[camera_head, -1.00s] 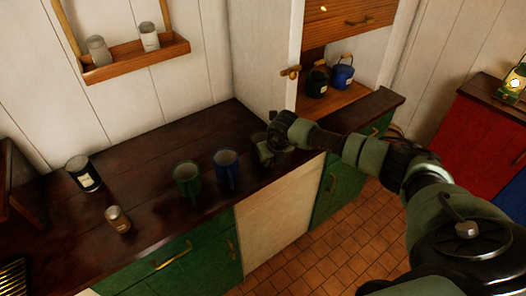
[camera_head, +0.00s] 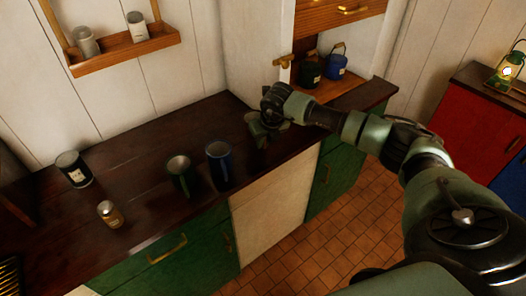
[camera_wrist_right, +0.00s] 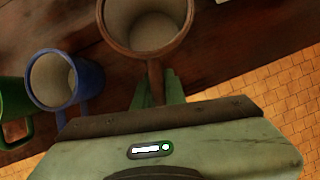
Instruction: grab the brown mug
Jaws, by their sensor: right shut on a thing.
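The brown mug (camera_wrist_right: 148,28) shows large at the top of the right wrist view, with its pale inside facing the camera. My right gripper (camera_wrist_right: 158,88) is shut on its handle, which lies between the green fingers. In the head view my right gripper (camera_head: 262,128) is over the right part of the dark counter, and the mug is mostly hidden behind it. Whether the mug touches the counter is hard to tell. My left gripper is in neither view.
A blue mug (camera_head: 218,164) and a green mug (camera_head: 180,176) stand left of my gripper on the counter (camera_head: 140,145). A small jar (camera_head: 110,214) and a dark canister (camera_head: 73,169) stand farther left. A white cabinet side (camera_head: 253,55) rises behind my gripper.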

